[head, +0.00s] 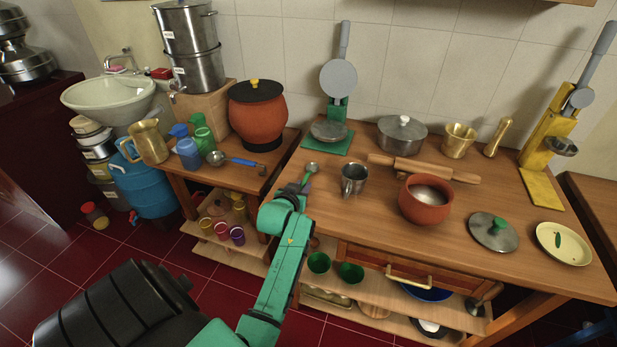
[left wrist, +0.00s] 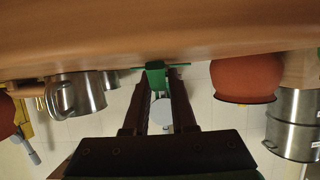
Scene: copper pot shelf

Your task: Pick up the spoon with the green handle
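The spoon with the green handle (head: 309,172) lies at the left front edge of the long wooden table in the head view, bowl away from me. My left gripper (head: 297,187) is at the near end of its handle, which my arm partly hides. In the left wrist view, which looks upside down, a green block that looks like the handle end (left wrist: 156,75) shows between the two dark fingers of my left gripper (left wrist: 158,80). The fingers stand apart on either side of it, and I see no clear contact. My right gripper does not show.
A steel cup (head: 354,180) stands close right of the spoon, with a rolling pin (head: 410,168) and a clay pot (head: 425,202) further right. A green press (head: 338,80) stands behind. A blue-handled ladle (head: 240,162) lies on the left table. Cups sit on the shelf below.

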